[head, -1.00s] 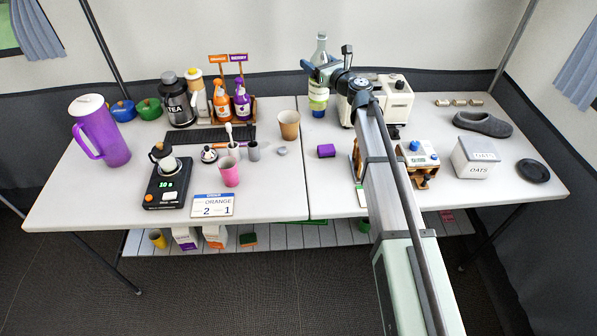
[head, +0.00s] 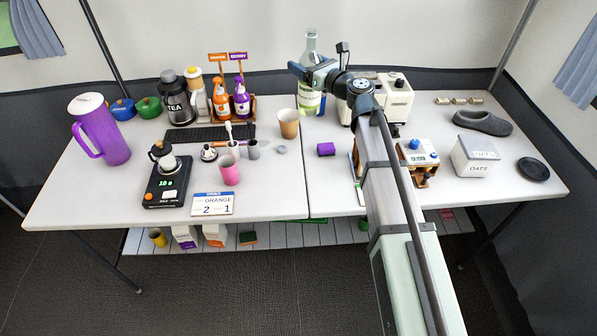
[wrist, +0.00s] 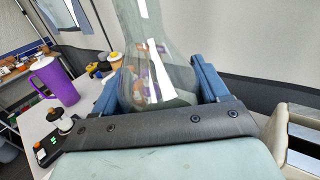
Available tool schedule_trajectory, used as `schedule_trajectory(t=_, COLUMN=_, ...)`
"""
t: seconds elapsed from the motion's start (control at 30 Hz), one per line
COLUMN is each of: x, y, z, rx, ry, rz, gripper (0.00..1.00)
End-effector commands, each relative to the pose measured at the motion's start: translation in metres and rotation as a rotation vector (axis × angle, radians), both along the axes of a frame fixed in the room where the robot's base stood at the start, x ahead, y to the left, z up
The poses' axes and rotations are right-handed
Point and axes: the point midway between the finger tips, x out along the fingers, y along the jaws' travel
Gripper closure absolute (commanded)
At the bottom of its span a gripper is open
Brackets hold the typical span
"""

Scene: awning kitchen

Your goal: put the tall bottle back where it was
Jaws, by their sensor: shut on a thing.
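The tall bottle (head: 311,92) is clear glass with a pale label and stands upright at the back of the table, near the seam between the two tabletops. My gripper (head: 308,72) is shut around its upper body. In the wrist view the bottle (wrist: 158,55) fills the space between my two blue fingers (wrist: 160,95). I cannot tell whether its base touches the table.
A paper cup (head: 289,124) stands in front of the bottle, to its left. A rack with an orange bottle (head: 221,101) and a purple bottle (head: 242,100) is further left. A white machine (head: 397,100) stands close on the right.

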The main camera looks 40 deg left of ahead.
Motion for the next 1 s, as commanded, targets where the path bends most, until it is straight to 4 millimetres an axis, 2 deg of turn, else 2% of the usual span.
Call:
schedule_trajectory(t=0.03, x=-0.020, y=-0.011, z=0.000, rx=0.001, ry=0.000, rz=0.019, gripper=0.84)
schedule_trajectory(t=0.13, x=-0.048, y=-0.023, z=0.000, rx=0.001, ry=0.000, rz=0.055, gripper=0.84)
schedule_trajectory(t=0.4, x=-0.095, y=-0.044, z=-0.001, rx=0.000, ry=-0.001, rz=0.121, gripper=0.84)
schedule_trajectory(t=0.67, x=-0.119, y=-0.055, z=-0.001, rx=0.000, ry=-0.002, rz=0.155, gripper=0.84)
schedule_trajectory(t=1.0, x=-0.115, y=-0.053, z=-0.026, rx=-0.001, ry=-0.001, rz=0.152, gripper=0.84)
